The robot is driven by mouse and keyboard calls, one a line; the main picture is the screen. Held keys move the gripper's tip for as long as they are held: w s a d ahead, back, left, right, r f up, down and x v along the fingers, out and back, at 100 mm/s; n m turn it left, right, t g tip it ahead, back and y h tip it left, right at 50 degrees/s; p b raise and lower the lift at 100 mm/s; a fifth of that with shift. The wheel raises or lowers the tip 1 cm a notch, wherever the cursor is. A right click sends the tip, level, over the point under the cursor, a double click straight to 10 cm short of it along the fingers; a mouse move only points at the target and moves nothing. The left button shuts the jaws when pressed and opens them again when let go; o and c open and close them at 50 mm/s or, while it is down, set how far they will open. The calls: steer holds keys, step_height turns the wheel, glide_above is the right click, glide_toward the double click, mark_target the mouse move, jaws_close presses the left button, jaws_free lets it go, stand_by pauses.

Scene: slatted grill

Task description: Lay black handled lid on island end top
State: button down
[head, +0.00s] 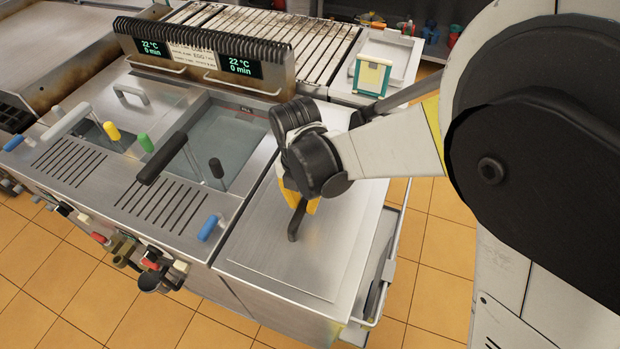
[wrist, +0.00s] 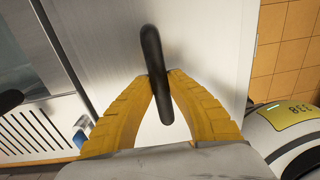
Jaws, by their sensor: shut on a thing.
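The black handle (head: 297,221) of the lid is between the two yellow fingers of my gripper (head: 300,200), which are shut on it. The handle also shows in the wrist view (wrist: 152,65), upright in the picture between the fingertips (wrist: 158,78). The lid (head: 265,243) looks like a flat steel sheet. It spreads over the island end top (head: 371,252), roughly in line with its edges. I cannot tell whether the lid rests on the surface or hovers just above it. My wrist hides the lid's far part.
Left of the end top are the fryer basins (head: 225,140) with colored handles, one long and black (head: 162,158). A display unit (head: 205,55) stands behind them. A slatted grill (head: 270,35) lies at the back. A rail (head: 385,275) runs along the right side, above open tiled floor (head: 435,235).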

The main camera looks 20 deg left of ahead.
steer(key=shift+f, duration=0.15)
steer(key=c, duration=1.3)
jaws_free()
steer(key=shift+c, duration=0.2)
step_height(320, 180, up, 12)
steer(key=shift+a, duration=0.2)
